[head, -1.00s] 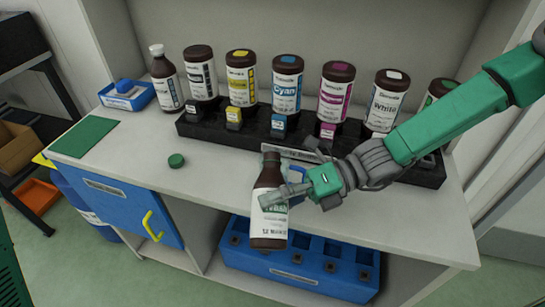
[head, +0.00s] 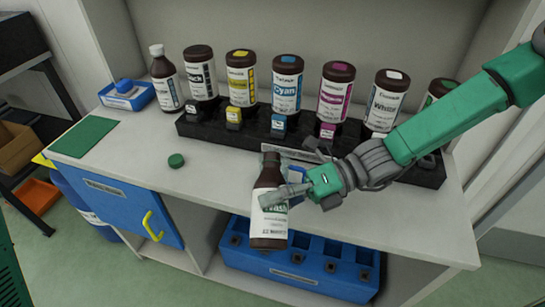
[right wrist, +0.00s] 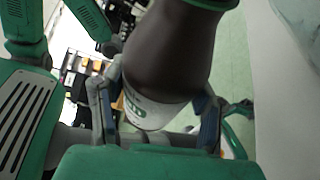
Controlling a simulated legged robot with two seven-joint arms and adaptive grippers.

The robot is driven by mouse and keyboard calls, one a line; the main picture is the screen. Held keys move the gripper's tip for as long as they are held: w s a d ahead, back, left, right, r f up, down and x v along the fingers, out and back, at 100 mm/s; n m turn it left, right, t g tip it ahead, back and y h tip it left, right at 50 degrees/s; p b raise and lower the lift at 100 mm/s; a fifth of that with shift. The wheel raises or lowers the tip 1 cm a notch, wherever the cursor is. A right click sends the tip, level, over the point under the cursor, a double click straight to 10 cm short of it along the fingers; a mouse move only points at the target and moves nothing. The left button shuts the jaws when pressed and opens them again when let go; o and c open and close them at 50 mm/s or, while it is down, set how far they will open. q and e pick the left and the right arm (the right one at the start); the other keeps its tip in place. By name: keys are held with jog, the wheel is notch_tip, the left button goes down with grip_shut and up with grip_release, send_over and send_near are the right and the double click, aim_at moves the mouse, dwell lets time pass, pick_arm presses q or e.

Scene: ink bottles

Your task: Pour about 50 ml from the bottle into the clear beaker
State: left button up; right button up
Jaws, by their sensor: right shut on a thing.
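A brown bottle (head: 268,226) with a white label and green lettering is held in front of the shelf's front edge. It is roughly upright, with its dark neck uppermost and no green cap on it. My right gripper (head: 285,195) is shut on it around its label, from the right. In the right wrist view the bottle (right wrist: 170,60) sits between the fingers of my right gripper (right wrist: 158,115). A round green cap (head: 176,160) lies on the worktop. I see no clear beaker in these frames. My left gripper is not in view.
A black rack (head: 245,134) with several labelled brown bottles and small ink pots stands along the back of the worktop (head: 150,185). A green mat (head: 84,137) and a blue tray (head: 127,101) are at the left. A blue crate (head: 300,268) is below.

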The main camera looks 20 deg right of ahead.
jog(key=shift+w+r+n, duration=0.1)
jog(key=shift+n, duration=0.2)
jog(key=shift+w+d+f+n+t+h+b, duration=0.1)
jog(key=shift+w+f+n+t+h+b, duration=0.15)
jog(key=shift+f, duration=0.25)
jog(key=shift+d+f+n+t+h+b, duration=0.15)
jog(key=shift+f+n+t+b, duration=0.15)
jog(key=shift+f, duration=0.2)
jog(key=shift+w+r+n+t+h, duration=0.25)
jog(key=shift+w+r+n+h, duration=0.1)
jog(key=shift+r+n, duration=0.1)
jog(key=shift+w+d+n, duration=0.1)
jog(key=shift+w+n, duration=0.1)
jog(key=shift+n, duration=0.2)
jog(key=n+t+b, duration=0.1)
jog(key=n+b, duration=0.1)
jog(key=b, duration=0.5)
jog(key=n+t+h+b, duration=0.1)
jog(key=n+t+b, duration=0.1)
jog(key=b, duration=0.5)
jog(key=shift+f+n+t+b, duration=0.1)
jog(key=shift+n+t+b, duration=0.25)
jog(key=shift+n, duration=0.15)
jog(key=shift+n+t+h+b, duration=0.25)
jog(key=shift+n+h+b, duration=0.15)
jog(key=shift+b, duration=0.5)
